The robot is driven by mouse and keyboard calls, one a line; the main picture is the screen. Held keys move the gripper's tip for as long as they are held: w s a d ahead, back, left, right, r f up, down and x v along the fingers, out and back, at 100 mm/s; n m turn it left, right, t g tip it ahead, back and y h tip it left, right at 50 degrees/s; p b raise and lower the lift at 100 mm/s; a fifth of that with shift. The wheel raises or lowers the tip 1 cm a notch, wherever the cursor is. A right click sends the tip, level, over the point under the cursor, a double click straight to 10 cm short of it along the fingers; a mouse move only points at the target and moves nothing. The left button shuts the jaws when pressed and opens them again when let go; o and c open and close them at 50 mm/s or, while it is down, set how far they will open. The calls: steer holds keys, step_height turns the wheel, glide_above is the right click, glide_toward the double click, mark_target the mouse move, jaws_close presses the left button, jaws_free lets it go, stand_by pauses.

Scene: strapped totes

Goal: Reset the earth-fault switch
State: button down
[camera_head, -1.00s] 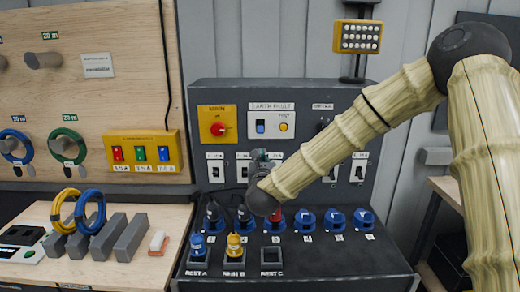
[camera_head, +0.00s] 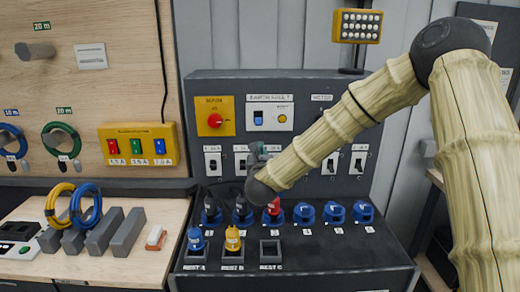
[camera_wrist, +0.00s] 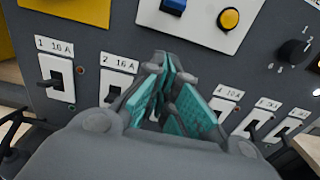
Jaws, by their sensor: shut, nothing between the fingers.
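The earth-fault unit (camera_head: 284,123) is a white plate at the top middle of the dark panel, labelled EARTH FAULT. It carries a blue switch (camera_head: 259,118) and a round yellow test button (camera_head: 282,118). In the wrist view the blue switch (camera_wrist: 172,5) is cut by the top edge, with the yellow button (camera_wrist: 229,18) to its right. I cannot tell the switch's position. My gripper (camera_head: 258,151) is below the unit, in front of the breaker row. Its teal-padded fingers (camera_wrist: 165,92) are shut and empty, and they hide a breaker behind them.
Numbered white breakers (camera_head: 213,162) with black levers line the panel. A red knob on a yellow plate (camera_head: 228,105) is left of the unit; a meter dial is to its right, partly behind my arm. Blue sockets (camera_head: 334,212) and plugs stand below on the black ledge.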

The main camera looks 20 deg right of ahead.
mark_target(259, 122)
steer(key=p+x, duration=0.2)
steer(key=x, duration=0.4)
steer(key=shift+r, duration=0.15)
steer(key=shift+w+r+p, duration=0.2)
steer(key=shift+w+p, duration=0.1)
steer(key=shift+p, duration=0.25)
steer(key=shift+s+a+r+p, duration=0.1)
steer(key=shift+s+r+p, duration=0.2)
steer(key=shift+r+p, duration=0.35)
steer(key=shift+s+a+r+p, duration=0.1)
steer(key=shift+s+r+p, duration=0.25)
steer(key=shift+r, duration=0.5)
steer(key=shift+d, duration=0.1)
steer(key=shift+s+r+g, duration=0.25)
steer(key=shift+r+g, duration=0.15)
steer(key=shift+g, duration=0.1)
steer(key=r+g, duration=0.1)
steer(key=s+g+y, duration=0.1)
steer(key=g, duration=0.1)
steer(key=shift+r, duration=0.35)
